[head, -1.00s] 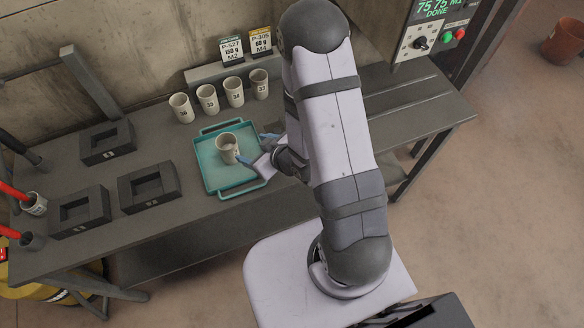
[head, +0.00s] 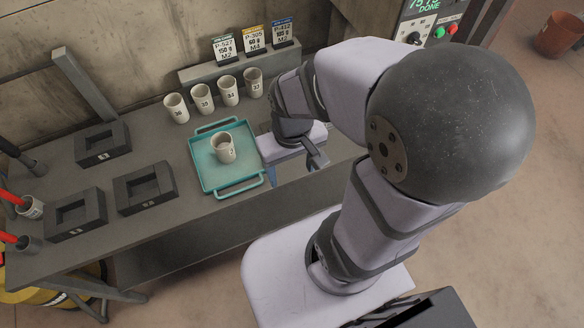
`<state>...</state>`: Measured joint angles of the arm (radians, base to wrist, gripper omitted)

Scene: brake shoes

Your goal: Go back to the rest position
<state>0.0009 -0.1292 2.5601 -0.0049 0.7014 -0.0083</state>
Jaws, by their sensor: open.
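My gripper (head: 293,163) hangs over the bench just right of the teal tray (head: 242,184). It is open with nothing between its fingers, and one blue fingertip shows near the tray's right edge. A beige cup (head: 223,148) stands upright in the tray, apart from the gripper. My bent arm covers the right part of the bench.
Several numbered beige cups (head: 228,91) stand in a row behind the tray. Sign cards (head: 254,38) stand on a grey block behind them. Several dark square fixtures (head: 145,188) sit at left. A control panel (head: 428,25) stands back right.

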